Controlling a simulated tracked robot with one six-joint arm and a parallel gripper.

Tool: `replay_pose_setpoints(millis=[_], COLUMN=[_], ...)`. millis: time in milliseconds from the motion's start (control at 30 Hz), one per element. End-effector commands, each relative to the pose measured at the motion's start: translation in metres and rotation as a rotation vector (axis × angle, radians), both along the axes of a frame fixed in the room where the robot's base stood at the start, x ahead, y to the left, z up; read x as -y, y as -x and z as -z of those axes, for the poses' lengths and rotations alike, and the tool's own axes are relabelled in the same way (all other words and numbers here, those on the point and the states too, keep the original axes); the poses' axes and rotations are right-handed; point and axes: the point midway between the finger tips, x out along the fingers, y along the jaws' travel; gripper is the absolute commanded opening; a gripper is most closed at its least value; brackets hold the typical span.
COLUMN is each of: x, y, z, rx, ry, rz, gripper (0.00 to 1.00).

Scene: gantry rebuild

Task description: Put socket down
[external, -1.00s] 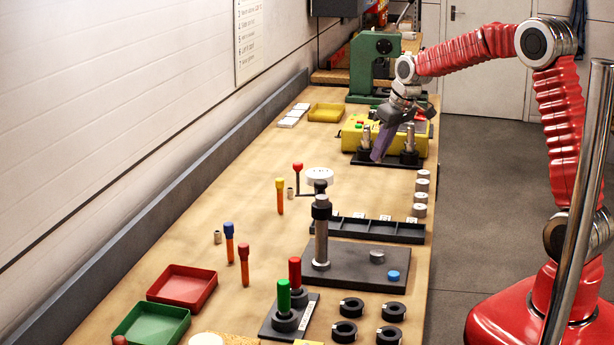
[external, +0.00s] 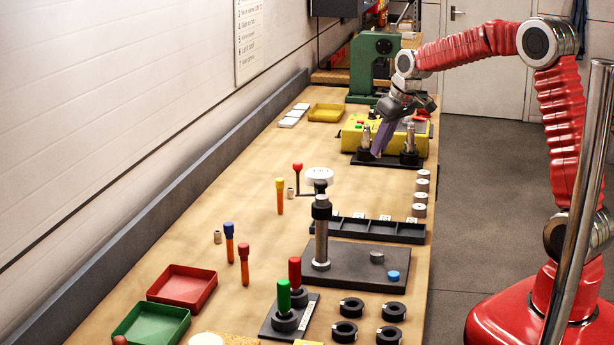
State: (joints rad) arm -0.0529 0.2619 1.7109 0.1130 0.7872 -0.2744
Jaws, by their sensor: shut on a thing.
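My gripper (external: 379,146) is at the far end of the bench, pointing down, with a purple finger in front. It is shut on the socket, which is too small and too covered by the finger to make out. The gripper is right beside the left metal post (external: 366,135) on a black base plate (external: 393,163). I cannot tell whether it or the socket touches the post. The right metal post (external: 409,143) stands just right of the gripper.
A yellow box (external: 352,131) is close behind the gripper, with a green press (external: 374,65) beyond. A row of grey cylinders (external: 421,197) lines the right bench edge. A black fixture with a tall post (external: 320,235) stands nearer. The bench left of the gripper is mostly clear.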

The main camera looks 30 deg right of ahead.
Motion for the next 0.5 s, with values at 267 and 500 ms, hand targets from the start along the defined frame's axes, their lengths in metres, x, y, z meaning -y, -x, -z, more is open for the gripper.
replay_pose_setpoints(millis=[267, 500], x=[-0.037, -0.120], y=[-0.017, -0.042], z=[-0.003, -0.007], rx=[0.000, -0.002], ry=[-0.001, -0.002], rz=[-0.043, -0.125], gripper=[0.00, 0.00])
